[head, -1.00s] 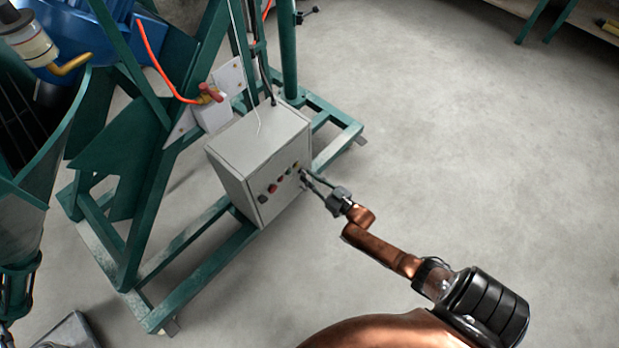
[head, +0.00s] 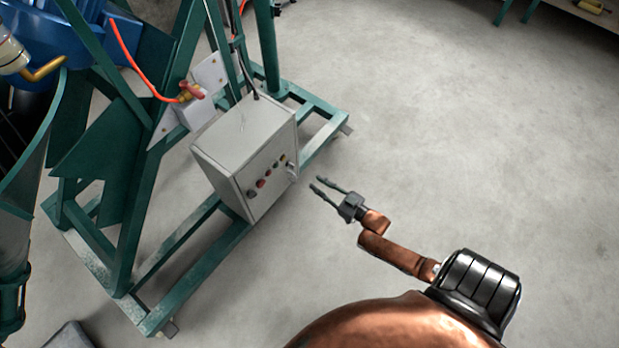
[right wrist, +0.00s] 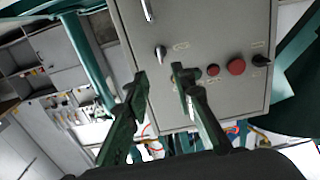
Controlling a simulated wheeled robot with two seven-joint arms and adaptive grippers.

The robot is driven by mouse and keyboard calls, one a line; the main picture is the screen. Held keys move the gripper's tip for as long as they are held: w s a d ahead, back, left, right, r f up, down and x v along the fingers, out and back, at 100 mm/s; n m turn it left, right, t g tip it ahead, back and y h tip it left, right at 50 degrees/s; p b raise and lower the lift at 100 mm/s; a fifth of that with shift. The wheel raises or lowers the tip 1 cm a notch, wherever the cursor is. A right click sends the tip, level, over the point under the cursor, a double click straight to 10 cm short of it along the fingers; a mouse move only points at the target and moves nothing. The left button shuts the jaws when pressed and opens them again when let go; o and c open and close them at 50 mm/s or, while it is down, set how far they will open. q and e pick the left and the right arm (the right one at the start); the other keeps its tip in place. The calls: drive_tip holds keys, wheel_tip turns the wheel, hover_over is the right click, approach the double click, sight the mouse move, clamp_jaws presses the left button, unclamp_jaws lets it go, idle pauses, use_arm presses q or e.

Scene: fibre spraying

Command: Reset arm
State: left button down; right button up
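My right gripper (head: 325,186) is open and empty, with its two fingers apart. It stands a short way to the right of the grey control box (head: 245,150), and a gap of floor shows between them in the head view. The box's front carries a row of knobs and buttons, including a red button (head: 261,183). In the right wrist view the open fingers (right wrist: 155,80) point at the box panel (right wrist: 200,25), with a silver knob (right wrist: 160,53) and a red button (right wrist: 236,66) beyond them. My left gripper is not in view.
The box is mounted on a green steel frame (head: 185,225) with feet on the floor. A red hose (head: 135,62) runs to a valve, and a blue machine part (head: 95,35) sits top left. The concrete floor (head: 470,140) to the right is clear.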

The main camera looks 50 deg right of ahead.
drive_tip(key=shift+s+d, duration=0.1)
drive_tip(key=shift+s, duration=0.5)
